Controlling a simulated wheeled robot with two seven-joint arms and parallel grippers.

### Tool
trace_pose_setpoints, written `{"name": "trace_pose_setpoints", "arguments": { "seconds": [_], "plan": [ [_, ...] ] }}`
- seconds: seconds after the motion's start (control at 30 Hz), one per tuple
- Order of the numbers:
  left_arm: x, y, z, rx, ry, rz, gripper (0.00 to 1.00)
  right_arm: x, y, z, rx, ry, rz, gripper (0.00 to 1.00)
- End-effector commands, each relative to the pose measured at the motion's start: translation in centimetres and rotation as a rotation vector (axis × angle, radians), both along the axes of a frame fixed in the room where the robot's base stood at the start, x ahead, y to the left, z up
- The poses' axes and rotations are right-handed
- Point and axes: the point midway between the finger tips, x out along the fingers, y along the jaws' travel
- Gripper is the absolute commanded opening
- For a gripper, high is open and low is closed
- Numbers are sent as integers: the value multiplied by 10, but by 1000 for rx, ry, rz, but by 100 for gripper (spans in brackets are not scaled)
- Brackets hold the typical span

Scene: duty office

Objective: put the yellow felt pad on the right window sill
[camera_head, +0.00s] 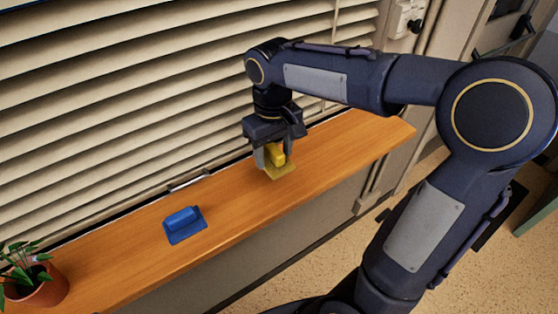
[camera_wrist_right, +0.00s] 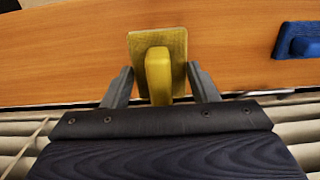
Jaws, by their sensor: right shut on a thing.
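The yellow felt pad (camera_head: 281,172) has a flat square base and a raised yellow handle. It is at the wooden window sill (camera_head: 345,140), right of the sill's middle. My right gripper (camera_head: 272,160) points down from above and is shut on the pad's handle. In the right wrist view the yellow felt pad (camera_wrist_right: 175,40) shows between the fingers of my right gripper (camera_wrist_right: 158,76), with the sill's wood behind it. I cannot tell whether its base touches the sill or hangs just above it. My left gripper is out of view.
A blue pad (camera_head: 184,224) with a handle lies on the sill to the left. A potted plant (camera_head: 38,288) stands at the sill's left end. Closed blinds (camera_head: 130,110) run along the back. The sill is bare toward its right end.

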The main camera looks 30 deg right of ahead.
Motion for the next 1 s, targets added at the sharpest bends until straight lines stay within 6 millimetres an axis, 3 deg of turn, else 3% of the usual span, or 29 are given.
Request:
{"name": "trace_pose_setpoints", "arguments": {
  "seconds": [0.33,0.53,0.97,1.0],
  "plan": [
    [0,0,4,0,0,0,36,8,-24,-30,0,2,-2,31],
    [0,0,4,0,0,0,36,8,-24,-58,0,2,1,31],
    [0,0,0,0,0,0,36,8,-23,-65,0,-1,1,31],
    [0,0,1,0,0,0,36,8,-23,-63,0,-1,1,59]
  ]
}}
